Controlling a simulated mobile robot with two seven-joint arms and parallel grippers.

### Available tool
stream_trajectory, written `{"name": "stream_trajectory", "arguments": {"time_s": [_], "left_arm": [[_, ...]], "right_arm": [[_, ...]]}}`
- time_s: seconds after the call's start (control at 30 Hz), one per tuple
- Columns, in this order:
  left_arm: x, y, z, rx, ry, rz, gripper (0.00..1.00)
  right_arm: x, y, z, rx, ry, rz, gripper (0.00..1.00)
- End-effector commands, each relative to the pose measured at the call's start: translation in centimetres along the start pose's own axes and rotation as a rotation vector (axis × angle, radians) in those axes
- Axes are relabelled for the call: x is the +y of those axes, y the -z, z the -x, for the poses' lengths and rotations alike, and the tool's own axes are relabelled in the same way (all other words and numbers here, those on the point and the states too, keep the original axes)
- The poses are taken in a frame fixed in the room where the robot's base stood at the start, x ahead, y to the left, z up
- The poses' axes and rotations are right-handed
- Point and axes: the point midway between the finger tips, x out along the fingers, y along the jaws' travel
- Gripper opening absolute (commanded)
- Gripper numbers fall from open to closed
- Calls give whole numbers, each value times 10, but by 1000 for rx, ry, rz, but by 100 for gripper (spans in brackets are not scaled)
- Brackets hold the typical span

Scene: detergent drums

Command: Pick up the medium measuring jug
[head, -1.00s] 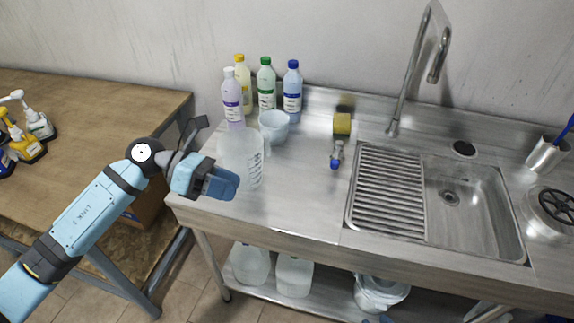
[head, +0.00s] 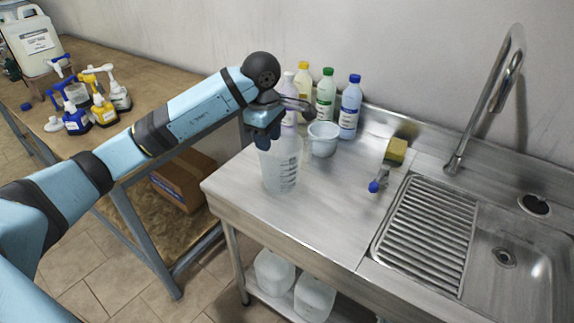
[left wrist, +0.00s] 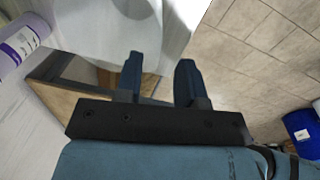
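A tall clear measuring jug (head: 281,170) with dark markings stands upright at the left end of the steel counter. A smaller whitish jug (head: 323,139) stands just behind it to the right. I cannot tell for certain which one counts as medium. My left gripper (head: 263,138) is at the tall jug's upper left edge and hides part of its rim. In the left wrist view my left gripper (left wrist: 160,58) has its fingers apart, with the translucent jug wall (left wrist: 150,20) just beyond them. I cannot tell whether they touch it. My right gripper is not in view.
Several bottles, including a green-capped one (head: 326,96) and a blue-capped one (head: 350,106), stand behind the jugs. A sponge (head: 396,150) and a blue-ended item (head: 378,182) lie right, before the sink's ribbed drainer (head: 425,235). A wooden table (head: 110,60) is left.

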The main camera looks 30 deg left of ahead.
Motion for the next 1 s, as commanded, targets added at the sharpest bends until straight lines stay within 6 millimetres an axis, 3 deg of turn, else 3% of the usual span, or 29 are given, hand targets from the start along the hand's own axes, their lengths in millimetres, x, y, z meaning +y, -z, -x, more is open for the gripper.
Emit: {"name": "stream_trajectory", "arguments": {"time_s": [0.1,0.37,0.63,0.97,1.0], "left_arm": [[0,0,-22,-1,3,1,36],[0,-1,-42,-3,1,0,36],[2,1,-81,-4,2,1,36],[3,1,-90,-3,0,1,36],[3,1,-90,-3,0,1,31]], "right_arm": [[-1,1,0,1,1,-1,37],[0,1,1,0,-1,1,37],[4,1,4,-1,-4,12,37],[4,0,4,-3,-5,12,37],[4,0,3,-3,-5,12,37]]}}
